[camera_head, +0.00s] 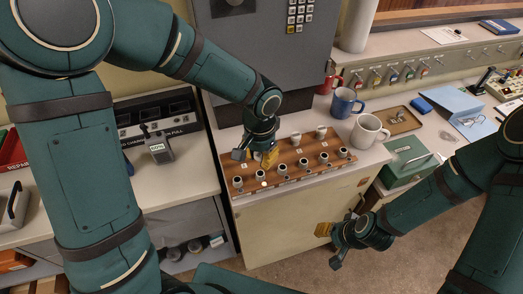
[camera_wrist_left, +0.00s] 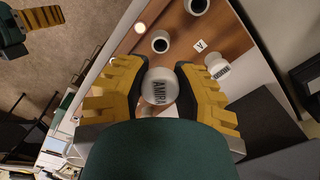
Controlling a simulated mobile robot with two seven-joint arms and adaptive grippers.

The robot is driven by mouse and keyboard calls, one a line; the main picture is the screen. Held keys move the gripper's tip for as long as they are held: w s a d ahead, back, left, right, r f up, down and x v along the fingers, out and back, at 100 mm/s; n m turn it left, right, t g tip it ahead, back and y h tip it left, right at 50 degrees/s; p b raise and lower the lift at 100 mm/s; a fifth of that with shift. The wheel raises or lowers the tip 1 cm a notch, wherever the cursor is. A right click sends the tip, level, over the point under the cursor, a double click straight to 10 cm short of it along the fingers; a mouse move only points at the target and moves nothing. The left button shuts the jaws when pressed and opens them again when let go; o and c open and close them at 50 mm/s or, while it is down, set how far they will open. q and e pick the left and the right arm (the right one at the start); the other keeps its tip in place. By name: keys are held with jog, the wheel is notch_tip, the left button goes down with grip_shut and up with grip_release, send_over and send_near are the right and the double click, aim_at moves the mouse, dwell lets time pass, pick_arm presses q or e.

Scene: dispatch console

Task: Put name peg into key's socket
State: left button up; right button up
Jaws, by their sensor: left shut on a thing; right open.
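My left gripper (camera_head: 262,155) is over the wooden peg board (camera_head: 318,165) on the counter. In the left wrist view its yellow-backed fingers are shut on a white round name peg (camera_wrist_left: 159,88) lettered AMIRA. The arm hides most of that peg in the head view. The board has several white-rimmed dark sockets (camera_wrist_left: 160,43). Other white name pegs (camera_head: 320,131) stand along its back, one (camera_wrist_left: 219,68) showing beside the fingers in the wrist view. A small lettered tile (camera_wrist_left: 200,46) lies between. My right gripper (camera_head: 337,245) is open and empty, in front of the counter.
Blue mug (camera_head: 345,102), white mug (camera_head: 368,131) and red mug (camera_head: 330,83) stand behind and right of the board. A green cash box (camera_head: 408,162) sits further right. Tagged keys (camera_head: 392,75) hang on the back rail. A handheld radio (camera_head: 160,148) stands left.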

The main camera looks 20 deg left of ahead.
aim_at(260, 171)
pick_arm(q)
jog(key=shift+f+b, duration=0.85)
jog(key=shift+f, duration=0.45)
jog(key=shift+w+f+b, duration=0.1)
jog(key=shift+f+b, duration=0.95)
jog(key=shift+f, duration=0.25)
jog(key=shift+f+b, duration=0.85)
jog(key=shift+b, duration=0.15)
